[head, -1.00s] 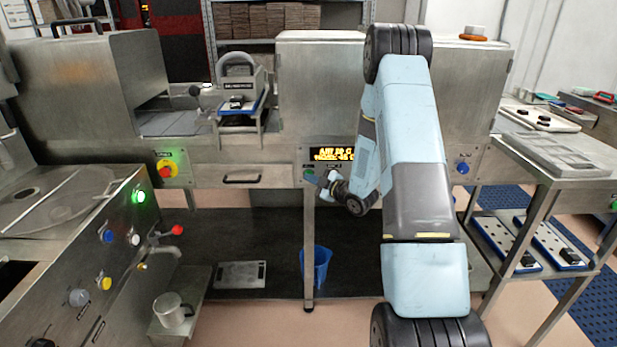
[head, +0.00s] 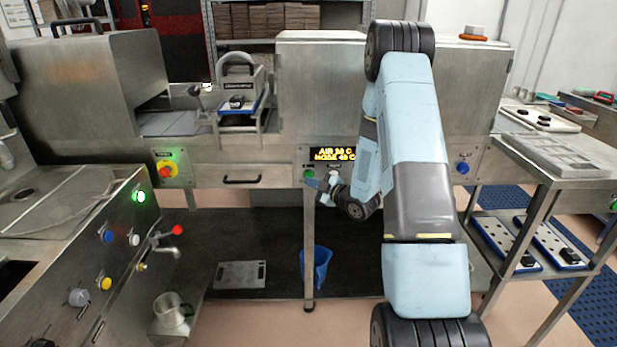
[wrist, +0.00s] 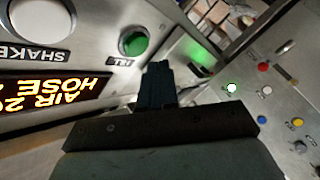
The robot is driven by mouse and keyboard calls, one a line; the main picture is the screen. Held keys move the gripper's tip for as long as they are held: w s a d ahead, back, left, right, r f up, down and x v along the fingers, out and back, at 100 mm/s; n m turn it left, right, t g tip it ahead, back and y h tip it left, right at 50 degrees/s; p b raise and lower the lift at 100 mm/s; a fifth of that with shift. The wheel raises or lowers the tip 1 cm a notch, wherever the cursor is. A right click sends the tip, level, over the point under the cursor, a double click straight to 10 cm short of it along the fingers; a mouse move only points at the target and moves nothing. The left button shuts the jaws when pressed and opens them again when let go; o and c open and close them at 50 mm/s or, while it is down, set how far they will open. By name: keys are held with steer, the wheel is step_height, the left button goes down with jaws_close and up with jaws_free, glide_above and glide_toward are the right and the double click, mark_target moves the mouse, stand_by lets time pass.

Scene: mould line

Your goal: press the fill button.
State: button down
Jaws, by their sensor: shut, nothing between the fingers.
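The fill button is a round green button (wrist: 133,41) with a small label beside it that appears to read FILL, upside down in the wrist view. In the head view the green button (head: 309,173) sits on the front panel of the middle machine, below and left of the lit display. My gripper (wrist: 157,68) is shut and empty. Its fingertips are close beside the green button, to its lower right in the wrist view, and do not cover it. In the head view my gripper (head: 309,183) is just below the button. I see no clear contact.
A white button (wrist: 42,16) labelled SHAKE is beside the green one, above the lit display (wrist: 55,92). A red-and-yellow stop button (head: 167,169) is further left. The left machine's panel (head: 125,255) carries several coloured buttons. A blue bin (head: 317,265) stands below.

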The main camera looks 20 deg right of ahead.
steer(key=shift+s+a, duration=0.3)
steer(key=shift+s, duration=0.7)
steer(key=shift+s+a, duration=0.25)
steer(key=shift+s, duration=0.75)
step_height(320, 180, up, 12)
steer(key=d+m+g+h, duration=0.2)
steer(key=m+h, duration=0.1)
steer(key=h, duration=0.3)
steer(key=s+r+m+g+h, duration=0.25)
steer(key=s+r+m, duration=0.25)
steer(key=s+r, duration=0.35)
steer(key=s+a+r+m+g, duration=0.1)
steer(key=s+r+m, duration=0.1)
steer(key=s, duration=0.7)
steer(key=s+a+r+m+g, duration=0.2)
steer(key=s+r+m, duration=0.1)
steer(key=s, duration=0.6)
steer(key=s+a+r+m+g, duration=0.1)
steer(key=s+r, duration=0.3)
steer(key=s, duration=0.6)
steer(key=shift+a+m+g, duration=0.35)
steer(key=shift+a+m, duration=0.25)
steer(key=shift+m, duration=0.3)
steer(key=c, duration=1.9)
jaws_free()
steer(key=shift+s, duration=0.1)
